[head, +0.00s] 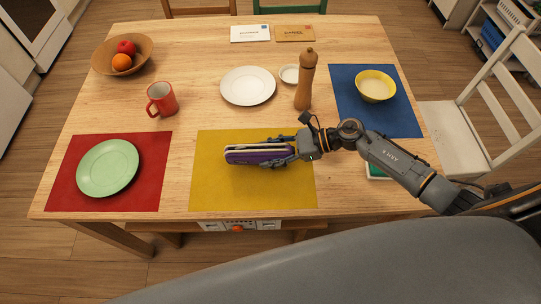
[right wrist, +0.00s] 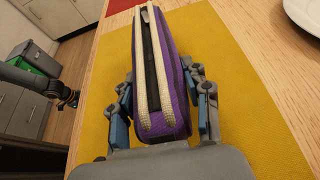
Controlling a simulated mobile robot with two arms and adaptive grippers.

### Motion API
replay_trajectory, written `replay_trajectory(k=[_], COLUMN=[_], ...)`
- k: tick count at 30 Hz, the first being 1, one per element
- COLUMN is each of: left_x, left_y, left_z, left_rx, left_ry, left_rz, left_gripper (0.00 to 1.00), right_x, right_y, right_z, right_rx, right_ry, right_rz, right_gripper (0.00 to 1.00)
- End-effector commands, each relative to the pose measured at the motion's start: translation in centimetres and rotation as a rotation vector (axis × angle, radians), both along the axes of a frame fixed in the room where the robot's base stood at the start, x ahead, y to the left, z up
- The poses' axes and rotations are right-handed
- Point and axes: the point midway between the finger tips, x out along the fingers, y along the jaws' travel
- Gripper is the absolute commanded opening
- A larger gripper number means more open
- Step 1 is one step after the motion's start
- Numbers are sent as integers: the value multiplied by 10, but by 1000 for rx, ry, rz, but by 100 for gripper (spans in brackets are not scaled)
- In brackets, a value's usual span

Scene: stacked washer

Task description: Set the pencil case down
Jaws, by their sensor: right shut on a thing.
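The pencil case (head: 245,153) is purple with a pale zip edge. My right gripper (head: 283,150) is shut on its right end in the head view. The case is over the yellow mat (head: 215,190) near the table's front edge; I cannot tell whether it touches the mat. In the right wrist view the pencil case (right wrist: 155,70) lies lengthwise between the two fingers of the gripper (right wrist: 162,110), with its zip showing. The yellow mat (right wrist: 235,90) spreads beneath and around it.
A red mat (head: 70,195) with a green plate (head: 108,167) lies at left, with a red mug (head: 161,99) behind. A white plate (head: 248,86), pepper mill (head: 305,80) and small dish (head: 289,73) stand behind the yellow mat. A blue mat (head: 400,120) with a yellow bowl (head: 375,86) lies at right.

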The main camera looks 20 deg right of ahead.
Motion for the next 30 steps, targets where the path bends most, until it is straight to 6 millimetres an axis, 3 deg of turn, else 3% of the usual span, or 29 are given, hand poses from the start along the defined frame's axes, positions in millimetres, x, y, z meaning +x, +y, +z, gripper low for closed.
replay_trajectory(k=[6, 19, 20, 22, 30], left_x=[0, 0, 0, 0, 0], left_y=[0, -3, -3, -3, -3], left_z=[6, -1, 1, 1, 1], left_rx=[0, -3, -3, -3, -4], left_ry=[0, 0, 0, 0, 0], left_rz=[0, 1, 1, 1, 0], left_gripper=[40, 40, 40, 40, 40], right_x=[-1, -1, -2, -2, -2], right_y=[0, 0, 0, 0, 0], right_z=[-20, -27, -25, -25, -25], right_rx=[2, 1, 0, 0, 0], right_ry=[4, 2, 3, 3, 3], right_rz=[-1, -1, -1, -1, -1], right_gripper=[11, 11, 54, 68, 70])
